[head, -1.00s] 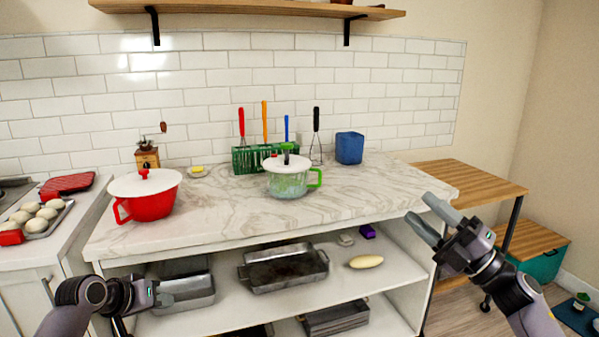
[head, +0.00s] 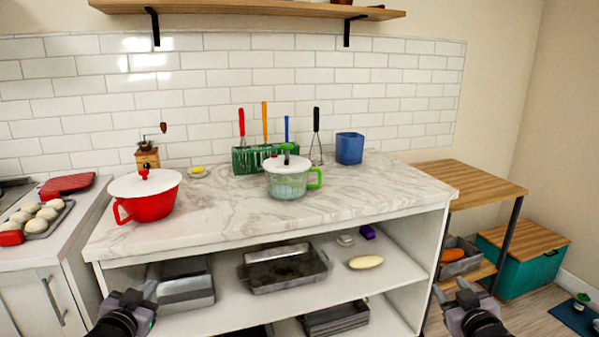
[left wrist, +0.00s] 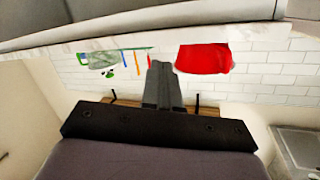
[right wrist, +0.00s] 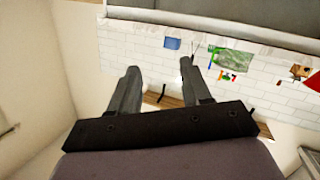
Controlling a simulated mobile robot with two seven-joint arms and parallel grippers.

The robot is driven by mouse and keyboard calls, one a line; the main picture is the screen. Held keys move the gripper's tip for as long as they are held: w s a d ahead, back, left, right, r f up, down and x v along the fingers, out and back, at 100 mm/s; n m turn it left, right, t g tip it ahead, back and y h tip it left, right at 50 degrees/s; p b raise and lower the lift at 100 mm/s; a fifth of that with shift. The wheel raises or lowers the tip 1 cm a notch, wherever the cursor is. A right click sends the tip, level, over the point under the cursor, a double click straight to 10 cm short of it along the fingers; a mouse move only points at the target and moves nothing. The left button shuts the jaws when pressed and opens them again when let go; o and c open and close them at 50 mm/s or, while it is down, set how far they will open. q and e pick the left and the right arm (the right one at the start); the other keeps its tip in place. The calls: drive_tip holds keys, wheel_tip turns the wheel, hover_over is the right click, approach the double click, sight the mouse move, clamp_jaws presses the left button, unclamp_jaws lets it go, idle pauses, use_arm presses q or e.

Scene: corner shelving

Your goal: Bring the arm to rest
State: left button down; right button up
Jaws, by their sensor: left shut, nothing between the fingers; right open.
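My left gripper (head: 136,292) is low at the lower left of the head view, in front of the shelving unit. In the left wrist view its fingers (left wrist: 161,85) are together with nothing between them. My right gripper (head: 460,290) is low at the lower right of the head view, in front of the unit's right end. In the right wrist view its fingers (right wrist: 160,85) stand apart and empty. Neither gripper touches anything that I can see. Most of both arms is outside the head view.
The marble counter (head: 230,215) holds a red pot (head: 150,204), a green-handled pot (head: 288,184), a green utensil rack (head: 250,160) and a blue container (head: 349,148). Below, a metal pan (head: 285,272) lies on the shelf. A wooden side table (head: 470,180) and teal chest (head: 525,265) stand right.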

use_arm(q)
drive_tip(key=s+d+f+g+h, duration=0.1)
drive_tip(key=s+d+f, duration=0.3)
drive_tip(key=s, duration=0.6)
drive_tip(key=s+d+f+g+h, duration=0.1)
drive_tip(key=s+d+f+g, duration=0.2)
drive_tip(key=s+f, duration=0.5)
drive_tip(key=s+d+f+g, duration=0.1)
drive_tip(key=s+d+f, duration=0.4)
drive_tip(key=s, duration=0.9)
wheel_tip(320, 180, down, 2)
drive_tip(key=shift+s+d+f+n+g+h, duration=0.1)
drive_tip(key=shift+s+d+n+g+h, duration=0.1)
drive_tip(key=shift+d+n+g+h, duration=0.15)
use_arm(e)
drive_tip(key=s+a+f+g+y, duration=0.1)
drive_tip(key=s+a+f, duration=0.3)
drive_tip(key=s, duration=0.6)
drive_tip(key=s+a+f+g+y, duration=0.1)
drive_tip(key=s+a+f, duration=0.3)
drive_tip(key=s+f, duration=0.4)
drive_tip(key=s+a+f+g, duration=0.3)
drive_tip(key=s+f, duration=0.4)
drive_tip(key=s, duration=0.7)
drive_tip(key=shift+s+a+m+g+y, duration=0.2)
drive_tip(key=shift+a+m+g+y, duration=0.15)
drive_tip(key=shift+a, duration=0.4)
